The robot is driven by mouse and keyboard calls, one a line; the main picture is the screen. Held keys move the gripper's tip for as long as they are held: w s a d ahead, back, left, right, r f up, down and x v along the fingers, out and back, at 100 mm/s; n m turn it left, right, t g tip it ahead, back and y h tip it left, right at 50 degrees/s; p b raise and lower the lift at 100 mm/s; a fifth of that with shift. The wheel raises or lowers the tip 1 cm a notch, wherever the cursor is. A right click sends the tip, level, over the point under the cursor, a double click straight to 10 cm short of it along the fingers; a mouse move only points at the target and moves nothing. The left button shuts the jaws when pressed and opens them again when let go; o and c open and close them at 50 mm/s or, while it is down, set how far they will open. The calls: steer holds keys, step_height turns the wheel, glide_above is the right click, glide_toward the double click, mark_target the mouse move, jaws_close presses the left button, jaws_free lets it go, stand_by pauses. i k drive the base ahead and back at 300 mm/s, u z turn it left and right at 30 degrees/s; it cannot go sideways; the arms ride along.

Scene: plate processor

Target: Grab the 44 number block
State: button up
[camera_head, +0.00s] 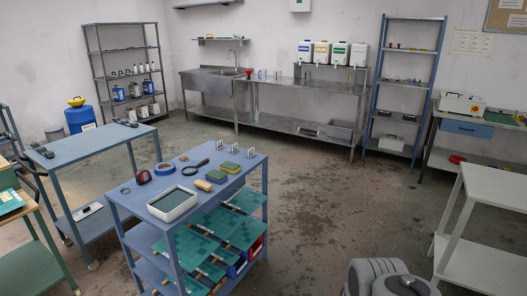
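Three small white upright pieces that look like number blocks stand in a row along the far right edge of the blue cart's top (136,205). One is the left piece (220,146), one the middle piece (234,150), one the right piece (250,152). Their markings are too small to read, so I cannot tell which is 44. Grey rounded links of my own arm show at the bottom right, apart from the cart. My gripper's fingers are not in view.
The cart's top also holds a white tray (172,207), a magnifier (195,168), blue tape (164,169) and sponges (229,167). Green sheets (215,236) stick out from its lower shelves. A pale table (495,187) stands right. Open floor (340,190) lies between them.

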mark_target(220, 144)
steer(key=z, duration=0.05)
steer(key=k, duration=0.4)
steer(key=z, duration=0.55)
steer(key=i, duration=1.95)
steer(key=u, duration=0.55)
steer(key=i, duration=1.05)
steer(key=u, duration=1.7)
steer(key=i, duration=0.95)
steer(key=u, duration=0.95)
